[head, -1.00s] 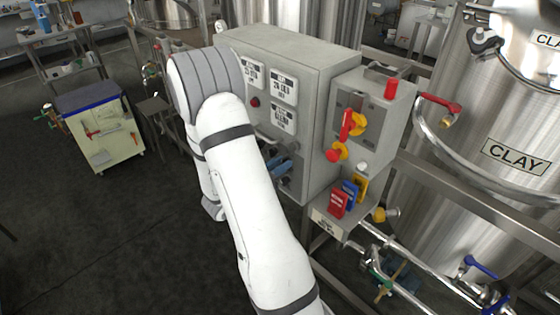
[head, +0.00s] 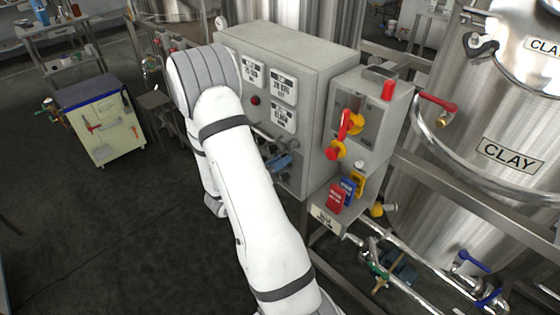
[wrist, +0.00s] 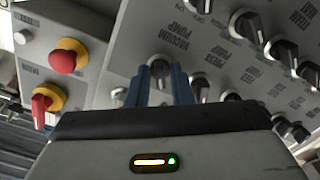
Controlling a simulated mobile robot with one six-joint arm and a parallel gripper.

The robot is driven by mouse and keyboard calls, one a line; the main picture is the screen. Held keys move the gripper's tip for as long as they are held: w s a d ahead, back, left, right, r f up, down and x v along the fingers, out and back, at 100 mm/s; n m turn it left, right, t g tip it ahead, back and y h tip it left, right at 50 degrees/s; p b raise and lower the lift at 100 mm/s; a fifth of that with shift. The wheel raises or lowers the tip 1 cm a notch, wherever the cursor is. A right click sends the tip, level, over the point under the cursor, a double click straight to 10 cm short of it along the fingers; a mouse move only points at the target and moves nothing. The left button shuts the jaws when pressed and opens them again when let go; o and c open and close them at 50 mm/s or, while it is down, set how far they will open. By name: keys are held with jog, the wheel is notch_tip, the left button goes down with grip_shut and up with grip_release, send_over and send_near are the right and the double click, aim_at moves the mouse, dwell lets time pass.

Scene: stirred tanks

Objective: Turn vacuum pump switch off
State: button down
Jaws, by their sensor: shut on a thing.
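The vacuum pump switch (wrist: 160,66) is a dark rotary knob under the label "VACUUM PUMP" on a grey control panel. In the wrist view my gripper (wrist: 160,80) has its two blue fingers on either side of this knob, shut on it. The knob's exact angle is hard to read between the fingers. In the head view my gripper (head: 278,162) shows as blue fingers at the lower front of the grey cabinet (head: 305,110), and the knob is hidden there.
Several similar black knobs (wrist: 248,25) sit close around on the panel. A red emergency button on yellow (wrist: 66,58) and a red-and-yellow switch (wrist: 45,102) are to the left. Steel tanks (head: 480,130) stand at right; a cart (head: 100,128) stands at left on open floor.

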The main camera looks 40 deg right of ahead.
jog(key=c, duration=1.5)
grip_release()
jog(key=shift+s+a+b, duration=0.15)
jog(key=shift+a+b, duration=0.25)
jog(key=shift+a, duration=1.55)
jog(key=shift+s+a+b, duration=0.15)
jog(key=shift+a+b, duration=0.25)
jog(key=shift+a, duration=1.55)
